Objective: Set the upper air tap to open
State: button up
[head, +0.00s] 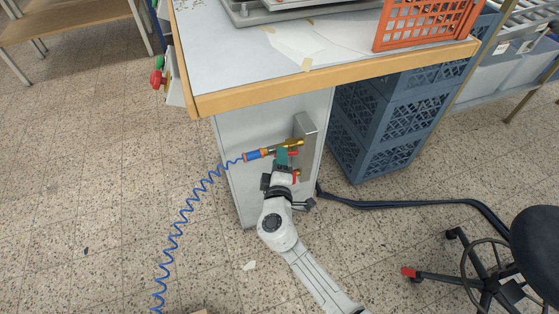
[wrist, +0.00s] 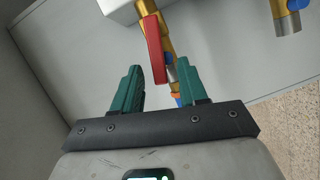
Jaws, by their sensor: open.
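The upper air tap (head: 290,143) is a brass valve on the manifold on the side of the desk's grey pedestal. The blue hose coupling (head: 255,154) is on its left end. In the wrist view the brass body (wrist: 164,22) has a red lever (wrist: 153,50) in front, slanted slightly relative to it; the lever's exact setting is hard to tell. My gripper (wrist: 158,68) is open, with the lever's end between its teal fingertips and a gap visible on each side. The lower tap (head: 297,174) is partly hidden by my gripper; a second brass fitting (wrist: 283,20) shows at upper right.
A grey manifold block (head: 306,130) carries the taps. The desk's wooden edge (head: 330,76) overhangs above. A coiled blue hose (head: 181,217) hangs left to the floor. Blue crates (head: 378,130) stand right of the pedestal, and a stool (head: 500,285) is at lower right.

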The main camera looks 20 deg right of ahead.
jog(key=shift+c, duration=0.3)
grip_shut()
jog(key=f+n+b, duration=0.1)
jog(key=b, duration=0.2)
jog(key=n+b, duration=0.1)
jog(key=b, duration=0.2)
jog(key=shift+a+f+n+t, duration=0.1)
jog(key=shift+f+n+t, duration=0.2)
jog(key=shift+f+t, duration=0.1)
jog(key=shift+r, duration=0.1)
